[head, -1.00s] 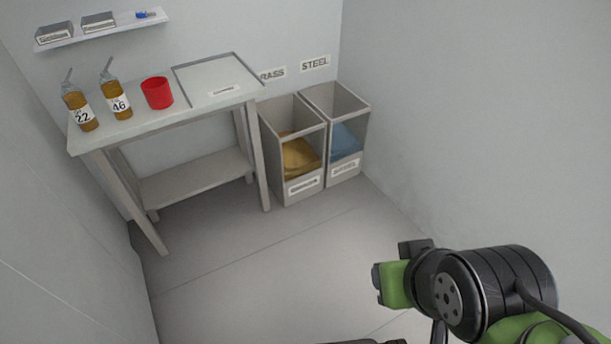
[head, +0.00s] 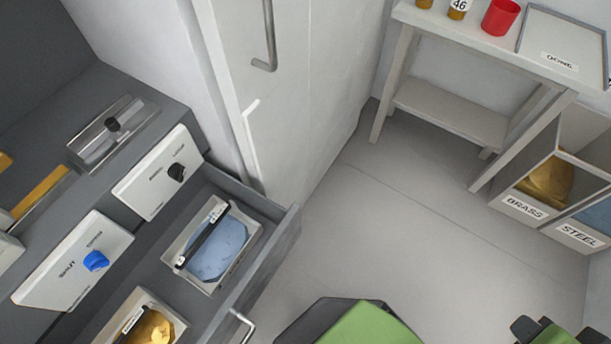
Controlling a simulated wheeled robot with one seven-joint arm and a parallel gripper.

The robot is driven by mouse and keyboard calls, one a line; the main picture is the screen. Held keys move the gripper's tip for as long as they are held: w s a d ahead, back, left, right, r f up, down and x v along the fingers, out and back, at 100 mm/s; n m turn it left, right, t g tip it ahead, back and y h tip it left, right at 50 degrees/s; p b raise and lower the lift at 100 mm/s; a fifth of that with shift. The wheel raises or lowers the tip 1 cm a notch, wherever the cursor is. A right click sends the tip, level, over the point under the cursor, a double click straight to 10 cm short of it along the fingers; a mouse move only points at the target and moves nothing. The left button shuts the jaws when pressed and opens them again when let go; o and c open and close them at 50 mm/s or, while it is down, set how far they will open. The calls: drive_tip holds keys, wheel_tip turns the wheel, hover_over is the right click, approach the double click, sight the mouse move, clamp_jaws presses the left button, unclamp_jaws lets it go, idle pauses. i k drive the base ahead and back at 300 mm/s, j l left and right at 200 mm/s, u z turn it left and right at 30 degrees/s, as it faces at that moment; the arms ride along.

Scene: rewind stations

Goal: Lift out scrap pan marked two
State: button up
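Two pale scrap pans lie in an open grey drawer (head: 281,246) at lower left of the head view. The farther scrap pan (head: 188,228) holds blue-grey scrap and has a black bar handle across it. The nearer scrap pan (head: 168,311) holds brass-coloured scrap, has a similar dark bar, and is cut off by the lower edge. I cannot read a number on either pan. Green and black parts of my arm show at the bottom edge, well right of the pans. My gripper is not in view.
Control boxes with a blue knob (head: 96,261) and a black knob (head: 177,172) stand behind the drawer. A white door (head: 236,75) is beyond it. A table (head: 455,43) with a red cup (head: 501,17), and BRASS (head: 524,207) and STEEL (head: 578,236) bins, stand right. Floor between is clear.

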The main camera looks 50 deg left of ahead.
sight(207, 253)
drive_tip(key=u, duration=0.5)
drive_tip(key=j+u, duration=0.1)
drive_tip(key=u, duration=0.45)
drive_tip(key=j+u, duration=0.1)
drive_tip(key=u, duration=0.9)
drive_tip(key=j+u, duration=0.1)
drive_tip(key=u, duration=0.45)
drive_tip(key=j+u, duration=0.1)
drive_tip(key=u, duration=1.45)
drive_tip(key=i, duration=0.05)
